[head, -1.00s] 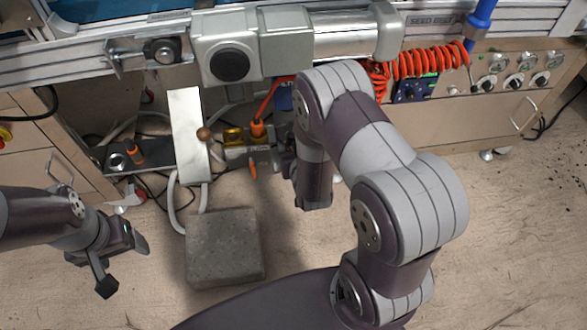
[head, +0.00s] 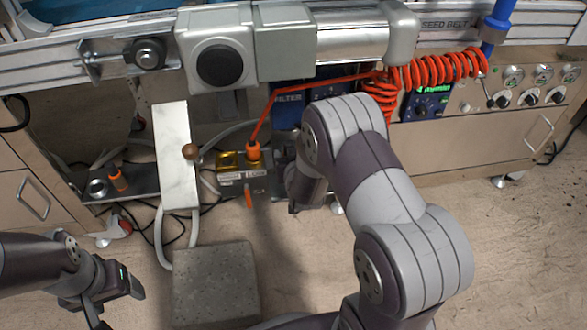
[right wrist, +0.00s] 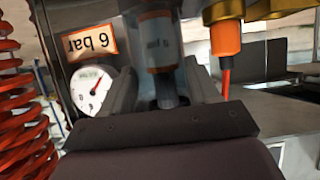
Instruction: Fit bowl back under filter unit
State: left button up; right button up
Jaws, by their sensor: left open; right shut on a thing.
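I cannot tell whether the bowl touches the unit or is seated. My left gripper (head: 115,299) is open and empty at the lower left, well away from the unit.
A round gauge (right wrist: 93,90) and an upside-down "6 bar" label (right wrist: 90,43) are close beside the right gripper. A red coiled hose (head: 435,72), an orange plug (head: 253,150) and a brass block (head: 228,161) crowd the area. A grey stone block (head: 215,285) stands on the floor.

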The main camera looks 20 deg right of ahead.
jog(key=shift+w+d+b, duration=0.2)
jog(key=shift+w+d, duration=0.05)
jog(key=shift+w, duration=0.7)
jog(key=shift+w+d+b, duration=0.15)
jog(key=shift+w+d, duration=0.1)
jog(key=shift+w, duration=0.75)
jog(key=shift+w+d+b, duration=0.2)
jog(key=shift+w+d, duration=0.05)
jog(key=shift+w, duration=0.7)
jog(key=shift+f, duration=0.6)
jog(key=o, duration=1.3)
jog(key=shift+c, duration=0.2)
jog(key=p+v, duration=0.7)
jog(key=v, duration=0.5)
jog(key=shift+s, duration=0.4)
